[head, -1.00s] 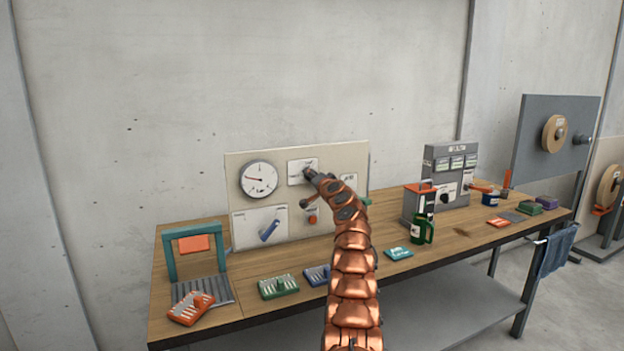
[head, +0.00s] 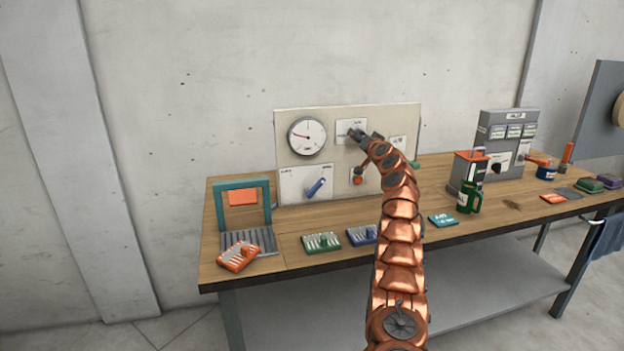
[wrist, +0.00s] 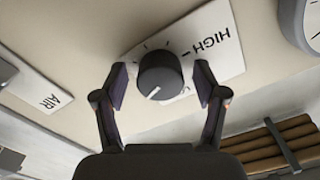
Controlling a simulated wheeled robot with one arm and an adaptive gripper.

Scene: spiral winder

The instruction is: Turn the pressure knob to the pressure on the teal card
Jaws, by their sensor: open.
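The pressure knob is a dark round knob (wrist: 160,75) with a white pointer line, on a white plate (wrist: 215,40) marked HIGH, in the wrist view. My gripper (wrist: 161,84) is open, with one finger on each side of the knob and small gaps visible. In the head view my gripper (head: 357,135) is at the upper plate of the beige panel (head: 345,117) and hides the knob. The teal card (head: 443,220) lies on the bench right of my arm; its writing is too small to read. The round gauge (head: 307,136) has a red needle pointing left and slightly up.
A blue lever (head: 315,187) and a red button (head: 358,180) are on the panel below.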

